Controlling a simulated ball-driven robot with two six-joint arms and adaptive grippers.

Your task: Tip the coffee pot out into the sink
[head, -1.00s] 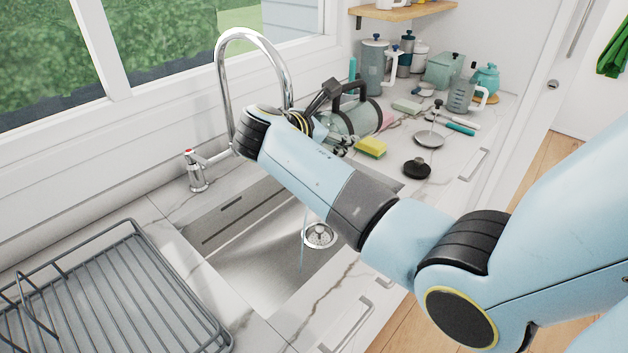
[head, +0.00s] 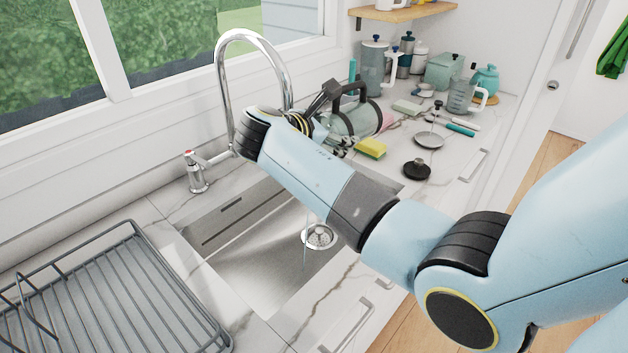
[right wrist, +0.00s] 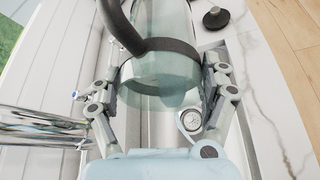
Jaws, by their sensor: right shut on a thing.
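The coffee pot (head: 362,119) is pale greenish glass with a black handle and black band. It lies tilted on its side in the air, at the far end of the sink (head: 262,245). My right gripper (head: 328,118) is shut on it, and the forearm hides part of the pot. In the right wrist view, the pot (right wrist: 160,72) sits between both fingers of the gripper (right wrist: 165,78). A thin pale streak shows above the sink floor, left of the drain (head: 318,237); I cannot tell its source. My left gripper is not in view.
A tall chrome faucet (head: 224,85) arches close behind my right forearm. A wire dish rack (head: 125,275) stands left of the sink. A yellow-green sponge (head: 371,148), a black lid (head: 417,170) and several canisters and jugs occupy the right counter.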

